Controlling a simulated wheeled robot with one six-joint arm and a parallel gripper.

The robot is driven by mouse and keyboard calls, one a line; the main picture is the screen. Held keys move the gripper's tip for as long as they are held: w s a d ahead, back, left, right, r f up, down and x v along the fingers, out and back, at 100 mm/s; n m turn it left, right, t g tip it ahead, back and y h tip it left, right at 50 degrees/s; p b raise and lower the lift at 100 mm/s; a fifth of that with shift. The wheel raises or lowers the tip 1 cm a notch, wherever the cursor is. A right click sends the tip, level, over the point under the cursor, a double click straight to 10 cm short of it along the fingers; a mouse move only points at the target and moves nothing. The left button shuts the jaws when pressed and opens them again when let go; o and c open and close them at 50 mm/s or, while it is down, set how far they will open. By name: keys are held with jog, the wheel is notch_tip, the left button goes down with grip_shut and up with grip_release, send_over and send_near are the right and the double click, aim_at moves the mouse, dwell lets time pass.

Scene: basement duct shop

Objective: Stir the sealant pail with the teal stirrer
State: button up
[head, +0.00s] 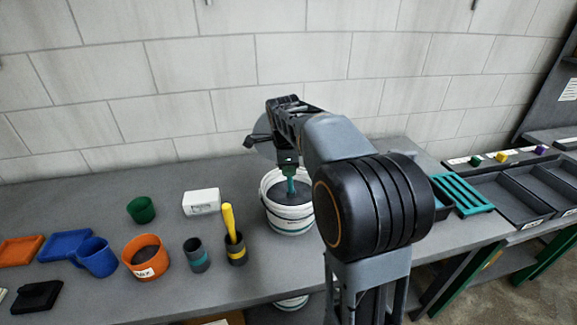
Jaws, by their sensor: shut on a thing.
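The sealant pail (288,222) is a white bucket holding a dark grey fill, standing on the grey bench behind my arm. The teal stirrer (291,186) is upright, and its lower end goes down into the dark fill. My gripper (288,164) is above the pail, shut on the top of the stirrer. My arm hides the pail's right side. How deep the stirrer reaches is hidden by the fill.
A teal rack (462,195) and grey trays (510,198) lie on the right.

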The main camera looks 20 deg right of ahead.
notch_tip(320, 180, up, 10)
jog(key=s+a+p, duration=0.1)
jog(key=p, duration=0.6)
jog(key=shift+s+a, duration=0.2)
jog(key=shift+s, duration=0.05)
dwell(0.5)
jog(key=shift+r+p, duration=1.95)
jog(key=shift+r, duration=0.5)
